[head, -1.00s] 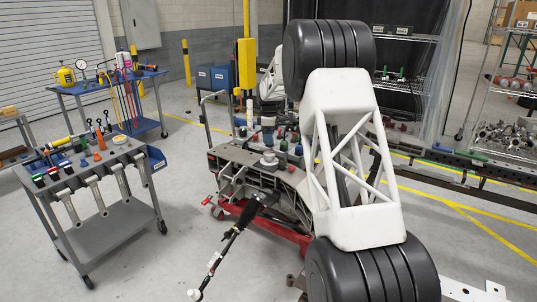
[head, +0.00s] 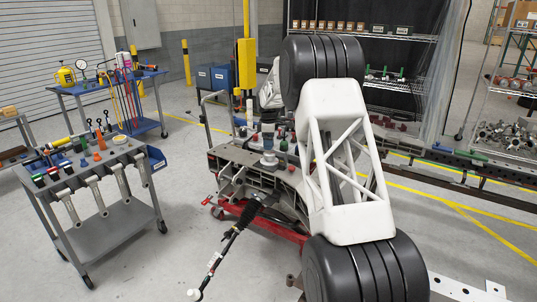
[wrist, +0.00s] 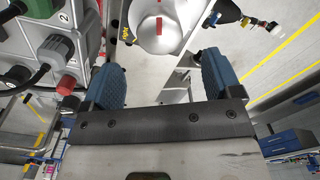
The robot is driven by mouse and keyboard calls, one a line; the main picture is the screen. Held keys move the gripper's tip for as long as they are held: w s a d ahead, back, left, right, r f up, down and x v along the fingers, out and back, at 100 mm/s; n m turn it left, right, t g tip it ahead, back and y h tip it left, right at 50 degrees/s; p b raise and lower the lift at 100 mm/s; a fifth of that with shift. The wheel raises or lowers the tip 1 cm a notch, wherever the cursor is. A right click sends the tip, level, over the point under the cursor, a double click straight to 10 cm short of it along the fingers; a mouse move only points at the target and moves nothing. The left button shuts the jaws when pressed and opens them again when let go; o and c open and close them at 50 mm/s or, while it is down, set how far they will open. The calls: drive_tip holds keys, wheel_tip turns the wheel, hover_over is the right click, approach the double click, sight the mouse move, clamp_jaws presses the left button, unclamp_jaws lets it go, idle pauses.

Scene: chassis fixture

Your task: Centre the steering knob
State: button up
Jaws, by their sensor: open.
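The steering knob appears to be the silver round dome (wrist: 180,38) with a short red mark, at the top centre of the wrist view. The red mark runs roughly up and down in that view. My gripper (wrist: 160,66) is open, with its two blue-padded fingers apart. The knob shows beyond and between the fingertips, cut off by the top edge, and no contact shows. In the head view a pale knob-like part (head: 269,160) stands on the chassis fixture (head: 235,157). My gripper is small there and hard to make out above it.
Left in the wrist view are a grey box with a green connector (wrist: 38,8), a dark connector (wrist: 55,50) and a red cap (wrist: 67,85). A black boot with a rod (head: 243,212) juts from the chassis. A grey tool cart (head: 110,235) stands left.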

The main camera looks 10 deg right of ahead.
sight(269, 152)
drive_tip(key=shift+f, duration=3.05)
drive_tip(key=c, duration=0.9)
